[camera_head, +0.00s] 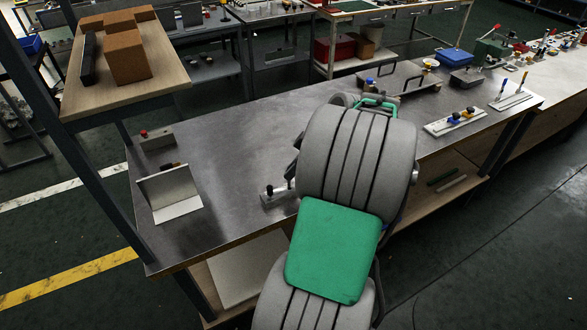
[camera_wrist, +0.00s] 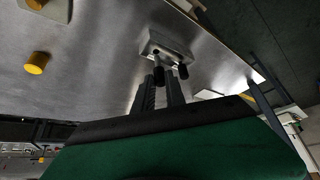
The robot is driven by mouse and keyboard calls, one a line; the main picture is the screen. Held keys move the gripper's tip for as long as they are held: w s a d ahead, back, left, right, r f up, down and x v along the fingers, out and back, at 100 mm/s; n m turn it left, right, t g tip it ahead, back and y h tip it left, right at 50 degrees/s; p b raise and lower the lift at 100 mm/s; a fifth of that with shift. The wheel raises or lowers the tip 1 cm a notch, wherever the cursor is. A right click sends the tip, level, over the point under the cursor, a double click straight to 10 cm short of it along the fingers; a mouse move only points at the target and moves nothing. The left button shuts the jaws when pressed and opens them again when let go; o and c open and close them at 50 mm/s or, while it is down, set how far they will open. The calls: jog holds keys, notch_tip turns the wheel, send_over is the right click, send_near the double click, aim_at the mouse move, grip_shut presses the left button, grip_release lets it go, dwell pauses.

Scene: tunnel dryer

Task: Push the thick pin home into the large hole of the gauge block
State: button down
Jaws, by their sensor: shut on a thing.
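The gauge block (camera_wrist: 166,46) is a pale grey block on the metal bench in the wrist view, with small dark holes in its face. My gripper (camera_wrist: 159,77) is just in front of it, its two dark fingers shut on a dark pin (camera_wrist: 158,75). I cannot tell how far this pin is in the hole. A second dark pin (camera_wrist: 183,72) stands just right of the fingers. In the head view, a grey block (camera_head: 284,198) with a black pin shows at my arm's left edge, partly covered; my gripper is hidden there.
The metal bench (camera_head: 225,130) is mostly clear left of my arm. An angled metal plate (camera_head: 170,190) stands near its left end. A yellow cylinder (camera_wrist: 37,63) stands apart in the wrist view.

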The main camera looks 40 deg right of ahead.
jog(key=shift+f+b, duration=1.4)
jog(key=shift+f, duration=0.25)
jog(key=c, duration=1.3)
grip_release()
jog(key=shift+r, duration=0.1)
jog(key=v, duration=0.7)
jog(key=shift+s+r+p, duration=0.25)
jog(key=shift+r+p, duration=0.05)
jog(key=shift+p, duration=0.1)
jog(key=shift+d, duration=0.1)
